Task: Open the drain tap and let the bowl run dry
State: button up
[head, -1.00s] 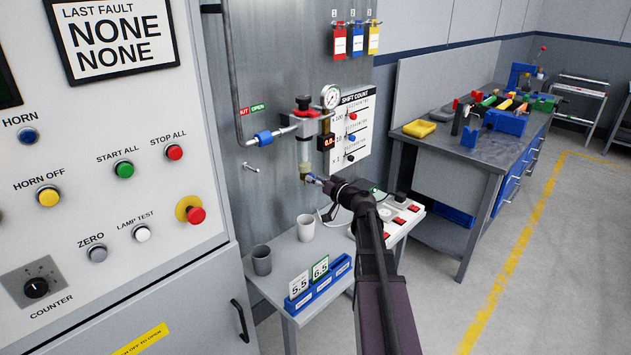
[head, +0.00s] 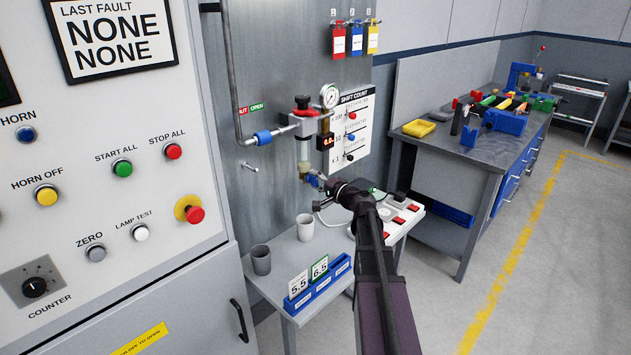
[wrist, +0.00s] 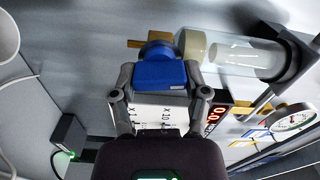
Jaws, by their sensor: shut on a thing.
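The clear bowl (head: 303,150) hangs under the filter unit on the grey metal panel. It lies across the upper right of the wrist view (wrist: 238,52); I cannot tell how much liquid is inside. The drain tap at its lower end has a blue handle (wrist: 160,75) and a brass outlet (wrist: 136,44). The tap shows small in the head view (head: 313,181), partly hidden by my gripper. My gripper (head: 326,184) reaches in from the lower right. In the wrist view its two fingers (wrist: 158,84) close on the sides of the blue handle.
A round gauge (head: 329,96) and a red-lit display (head: 325,142) sit beside the bowl. Below stands a small table (head: 285,249) with a white cup (head: 305,228), a grey cup (head: 261,260) and a blue card rack (head: 318,287). A control cabinet (head: 110,264) fills the left.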

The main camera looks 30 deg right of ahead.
jog(key=shift+w+m, duration=0.1)
jog(key=shift+m, duration=0.9)
jog(key=shift+a, duration=0.1)
jog(key=o, duration=1.2)
jog(key=shift+c, duration=0.2)
jog(key=v, duration=1.2)
